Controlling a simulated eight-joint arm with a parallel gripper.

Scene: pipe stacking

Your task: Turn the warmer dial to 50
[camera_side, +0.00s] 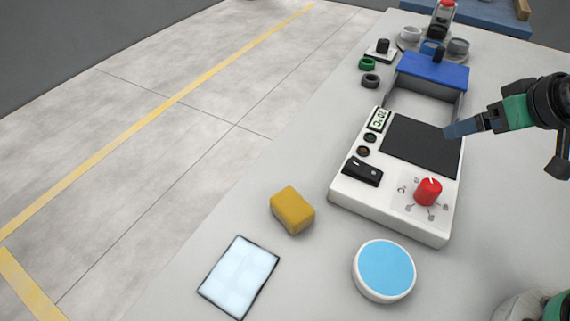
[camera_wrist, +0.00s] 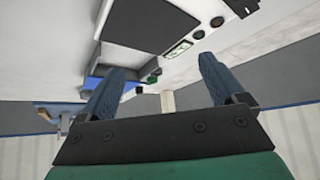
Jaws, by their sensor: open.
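The warmer (camera_side: 340,197) is a white box on the grey table in the side view. Its red dial (camera_side: 428,191) stands on the front right of the top, with a white mark and printed symbols around it. A small display (camera_side: 379,119) sits at the back left of the panel and also shows in the wrist view (camera_wrist: 178,50); its reading is hard to make out. My gripper (camera_side: 449,131) is over the right edge of the black plate (camera_side: 418,146), behind the dial and apart from it. In the wrist view its two blue fingers (camera_wrist: 160,85) are spread and empty.
A black rocker switch (camera_side: 362,171) and two round buttons are on the warmer's left side. A yellow sponge (camera_side: 292,210), a blue-topped disc (camera_side: 384,270) and a pale pad (camera_side: 239,276) lie in front. Rings and a bottle (camera_side: 442,16) are at the back.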

